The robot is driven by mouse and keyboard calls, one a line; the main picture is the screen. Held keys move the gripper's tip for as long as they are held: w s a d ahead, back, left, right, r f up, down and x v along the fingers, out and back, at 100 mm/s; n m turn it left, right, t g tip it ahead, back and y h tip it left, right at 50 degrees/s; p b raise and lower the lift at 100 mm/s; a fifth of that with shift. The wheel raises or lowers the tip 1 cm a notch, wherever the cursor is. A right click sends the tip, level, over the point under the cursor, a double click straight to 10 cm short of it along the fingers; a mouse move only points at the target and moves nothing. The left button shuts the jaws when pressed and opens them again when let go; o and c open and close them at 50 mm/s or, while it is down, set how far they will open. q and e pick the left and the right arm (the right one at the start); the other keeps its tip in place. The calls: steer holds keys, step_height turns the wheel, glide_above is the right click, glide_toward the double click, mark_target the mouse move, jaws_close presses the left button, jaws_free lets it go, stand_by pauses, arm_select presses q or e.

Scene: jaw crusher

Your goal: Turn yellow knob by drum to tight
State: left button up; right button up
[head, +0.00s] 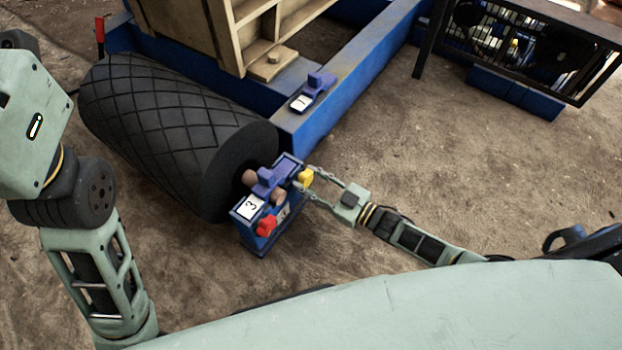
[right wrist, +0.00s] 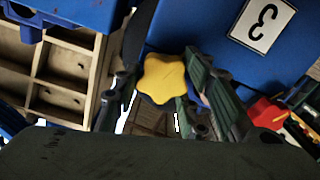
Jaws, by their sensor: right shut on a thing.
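The yellow knob (head: 306,177) sits on the blue bracket (head: 246,232) at the near end of the black drum (head: 165,125). In the right wrist view the knob (right wrist: 163,78) is star-shaped and lies between the fingers. My right gripper (head: 309,183) reaches in from the right and is shut on the yellow knob. Its fingers (right wrist: 165,92) stand on both sides of the knob in the right wrist view. The knob's shaft is hidden. My left arm shows at the left, but its gripper is not in view.
A red knob (head: 266,225) is on the same bracket, below a label marked 3 (head: 250,207). A purple-blue block (head: 267,178) tops the bracket. A blue frame beam (head: 345,85) runs behind. Bare floor (head: 480,180) lies to the right.

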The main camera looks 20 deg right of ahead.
steer(key=shift+w+d+m, duration=0.2)
steer(key=shift+w+m, duration=0.05)
steer(key=shift+m, duration=0.55)
steer(key=o, duration=1.1)
steer(key=shift+f, duration=0.1)
steer(key=shift+o, duration=0.2)
steer(key=shift+s+a, duration=0.1)
steer(key=shift+s, duration=0.1)
steer(key=v, duration=1.2)
